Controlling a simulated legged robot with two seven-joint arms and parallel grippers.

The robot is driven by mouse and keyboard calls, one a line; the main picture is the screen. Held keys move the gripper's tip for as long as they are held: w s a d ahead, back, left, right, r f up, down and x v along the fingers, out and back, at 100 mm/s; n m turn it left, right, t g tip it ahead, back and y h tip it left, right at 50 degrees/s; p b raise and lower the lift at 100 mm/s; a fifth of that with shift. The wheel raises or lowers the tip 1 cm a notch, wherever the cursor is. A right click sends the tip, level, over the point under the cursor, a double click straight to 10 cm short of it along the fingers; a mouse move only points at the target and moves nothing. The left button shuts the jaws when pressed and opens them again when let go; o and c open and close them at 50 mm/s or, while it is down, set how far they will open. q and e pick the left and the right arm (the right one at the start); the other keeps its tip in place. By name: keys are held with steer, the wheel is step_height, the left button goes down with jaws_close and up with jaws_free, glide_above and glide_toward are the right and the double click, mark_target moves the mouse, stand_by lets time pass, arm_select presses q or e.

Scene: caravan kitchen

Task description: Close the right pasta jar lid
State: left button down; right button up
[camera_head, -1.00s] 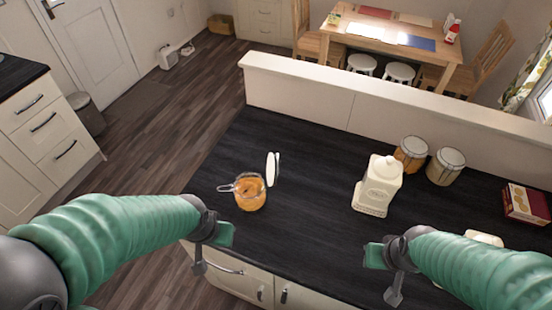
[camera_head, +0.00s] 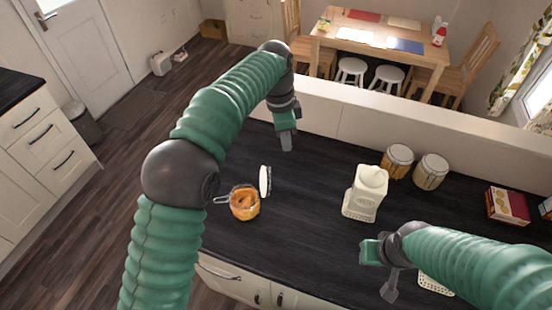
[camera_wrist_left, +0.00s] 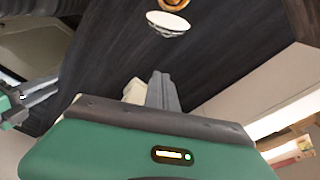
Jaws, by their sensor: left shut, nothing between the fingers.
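A glass jar with orange contents (camera_head: 244,205) stands open on the dark counter. Its white round lid (camera_head: 265,181) stands tilted up on the jar's right side, seen nearly edge-on. The lid (camera_wrist_left: 168,24) and part of the jar (camera_wrist_left: 174,4) also show at the top of the left wrist view. My left gripper (camera_head: 287,141) is shut and empty, pointing down beyond the lid, towards the low wall, and apart from it. Its fingers (camera_wrist_left: 163,92) show in the left wrist view. My right gripper (camera_head: 380,268) is over the counter's near right part; its jaw opening is unclear.
Two lidded jars (camera_head: 398,161) (camera_head: 431,171) stand by the low wall (camera_head: 350,128). A red box (camera_head: 507,206) is at the far right. Counter between the open jar and canister is clear.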

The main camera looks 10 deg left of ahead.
mark_target(267, 180)
arm_select(q)
steer(key=a+f+p, duration=0.3)
steer(key=f, duration=0.6)
steer(key=shift+s+p, duration=0.3)
steer(key=shift+s, duration=0.15)
steer(key=shift+w+a+f, duration=0.1)
